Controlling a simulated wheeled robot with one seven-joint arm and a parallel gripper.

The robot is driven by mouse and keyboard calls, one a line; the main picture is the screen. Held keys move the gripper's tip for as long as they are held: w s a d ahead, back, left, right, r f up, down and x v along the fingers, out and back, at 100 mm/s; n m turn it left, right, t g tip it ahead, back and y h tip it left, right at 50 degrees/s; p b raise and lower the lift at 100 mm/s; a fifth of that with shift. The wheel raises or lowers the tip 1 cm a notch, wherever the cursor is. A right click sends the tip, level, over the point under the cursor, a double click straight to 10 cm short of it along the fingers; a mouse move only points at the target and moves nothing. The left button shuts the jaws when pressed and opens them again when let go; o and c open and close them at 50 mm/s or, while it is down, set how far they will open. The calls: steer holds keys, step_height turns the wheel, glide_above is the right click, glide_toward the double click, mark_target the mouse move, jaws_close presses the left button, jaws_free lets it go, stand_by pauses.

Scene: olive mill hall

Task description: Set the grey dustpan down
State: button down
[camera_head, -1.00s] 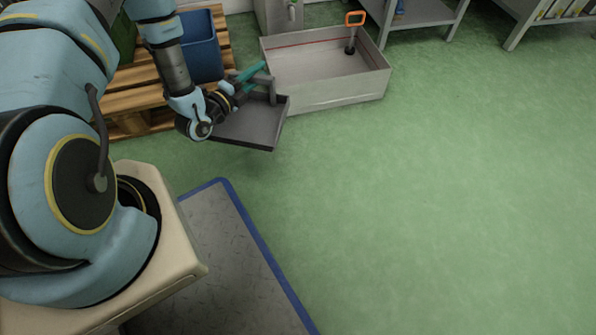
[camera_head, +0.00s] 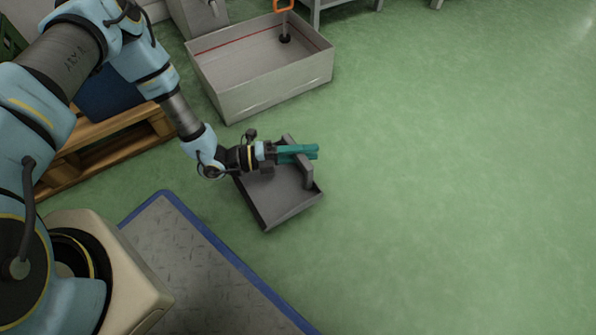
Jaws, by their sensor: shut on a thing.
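The grey dustpan (camera_head: 278,207) is a shallow dark grey pan with a raised handle (camera_head: 303,168) at its right side. My gripper (camera_head: 300,153) has teal fingers and is shut on the dustpan's handle. The fingers reach across the top of the handle and hide part of it. The dustpan is over the green floor, in front of the grey bin; from this view I cannot tell whether it touches the floor.
A grey open bin (camera_head: 280,87) with an orange-handled tool (camera_head: 285,22) stands behind. A wooden pallet (camera_head: 110,140) with a blue container (camera_head: 110,95) is at left. A blue-edged metal plate (camera_head: 175,250) lies in front. The green floor (camera_head: 450,180) to the right is clear.

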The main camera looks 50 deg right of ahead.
steer(key=shift+f+b, duration=1.3)
steer(key=shift+f, duration=1.7)
steer(key=shift+f, duration=0.1)
steer(key=c, duration=0.6)
jaws_free()
